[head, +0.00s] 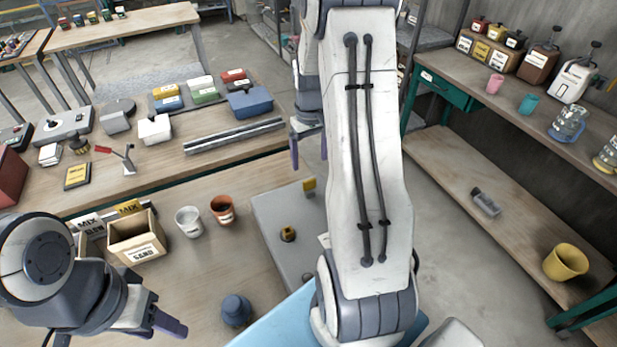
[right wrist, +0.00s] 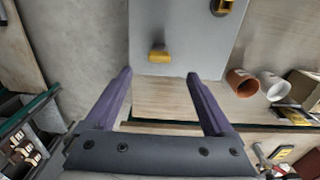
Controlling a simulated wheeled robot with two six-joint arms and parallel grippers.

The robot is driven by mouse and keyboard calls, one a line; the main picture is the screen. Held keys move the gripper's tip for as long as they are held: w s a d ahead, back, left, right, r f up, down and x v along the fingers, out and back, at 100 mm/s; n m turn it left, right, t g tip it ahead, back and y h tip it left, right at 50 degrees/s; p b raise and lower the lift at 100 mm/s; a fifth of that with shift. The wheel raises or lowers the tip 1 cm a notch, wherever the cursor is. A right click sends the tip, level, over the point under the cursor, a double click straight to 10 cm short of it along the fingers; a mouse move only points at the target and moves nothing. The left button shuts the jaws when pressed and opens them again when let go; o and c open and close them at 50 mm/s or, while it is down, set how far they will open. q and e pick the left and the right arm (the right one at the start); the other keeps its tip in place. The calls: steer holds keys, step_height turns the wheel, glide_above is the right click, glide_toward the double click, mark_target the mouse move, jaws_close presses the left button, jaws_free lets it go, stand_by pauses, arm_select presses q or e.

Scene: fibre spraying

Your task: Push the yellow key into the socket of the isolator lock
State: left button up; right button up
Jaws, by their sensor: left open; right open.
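The yellow key (head: 309,187) looks like a small yellow block near the far edge of a grey panel (head: 268,212). It also shows in the right wrist view (right wrist: 159,56), ahead of and between the fingertips, not touching them. The isolator lock (head: 288,234) looks like a small yellow and dark body nearer me on the same panel, partly cut off in the right wrist view (right wrist: 223,6). Its socket is too small to make out. My right gripper (head: 309,160) is open and empty just beyond the key. My left gripper (head: 168,314) is open and empty at the lower left.
A dark blue pot (head: 236,310) stands near the front. A metal rail (head: 235,135) lies on the bench behind. My right arm covers the panel's right side.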

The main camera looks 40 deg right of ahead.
steer(key=p, duration=0.1)
glide_above(309, 180)
steer(key=f, duration=0.4)
steer(key=shift+s+f, duration=0.25)
steer(key=shift+s, duration=0.05)
steer(key=shift+f+p, duration=0.45)
steer(key=shift+f, duration=0.05)
steer(key=f, duration=0.1)
steer(key=f+p, duration=0.1)
steer(key=f, duration=0.1)
steer(key=shift+w+d+f+p, duration=0.1)
steer(key=shift+w+p, duration=0.15)
steer(key=shift+p, duration=0.1)
steer(key=shift+f, duration=0.6)
jaws_close()
